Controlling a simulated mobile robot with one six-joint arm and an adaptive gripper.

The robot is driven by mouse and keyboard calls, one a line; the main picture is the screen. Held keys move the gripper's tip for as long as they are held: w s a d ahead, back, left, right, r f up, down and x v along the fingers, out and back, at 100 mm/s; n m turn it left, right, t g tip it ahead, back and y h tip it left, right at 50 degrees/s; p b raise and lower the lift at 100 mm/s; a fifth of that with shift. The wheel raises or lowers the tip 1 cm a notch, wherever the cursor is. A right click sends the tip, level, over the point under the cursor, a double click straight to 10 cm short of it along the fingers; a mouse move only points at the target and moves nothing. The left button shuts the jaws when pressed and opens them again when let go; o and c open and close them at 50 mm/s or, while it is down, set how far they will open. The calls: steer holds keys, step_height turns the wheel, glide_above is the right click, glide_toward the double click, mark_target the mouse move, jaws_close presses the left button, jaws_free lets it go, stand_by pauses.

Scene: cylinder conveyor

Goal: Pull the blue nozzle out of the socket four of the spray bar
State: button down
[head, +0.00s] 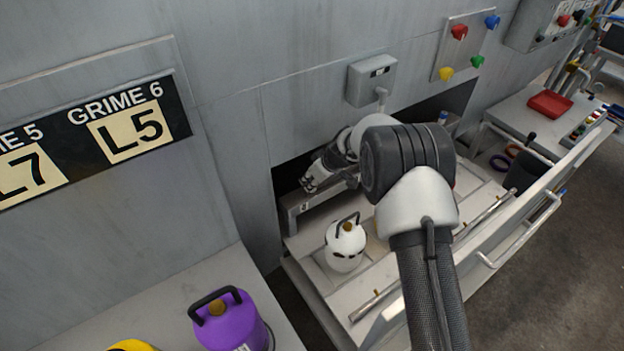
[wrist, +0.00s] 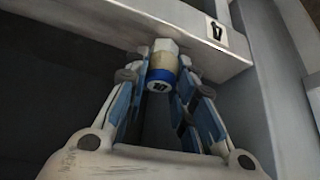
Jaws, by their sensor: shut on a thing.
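The spray bar (wrist: 110,28) crosses the top of the wrist view as a pale grey beam. A white hex fitting (wrist: 166,46) hangs under it. Below that fitting is the nozzle (wrist: 160,75), with a tan band, a blue ring and a dark mark on its pale end face. My gripper (wrist: 162,68) is shut on the nozzle, one finger on each side. The nozzle still appears to meet the fitting. In the head view my gripper (head: 318,178) reaches into the dark wall opening, at the grey bar (head: 322,197); the nozzle cannot be made out there.
A white jug (head: 345,247) with a black handle stands on the conveyor below my arm. A purple jug (head: 231,322) stands at the lower left. A grey box (head: 371,80) sits on the wall above the opening. A dark label (wrist: 216,31) is on the bar.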

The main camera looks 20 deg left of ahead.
steer(key=shift+r, duration=0.35)
steer(key=shift+r, duration=0.35)
steer(key=shift+r, duration=0.1)
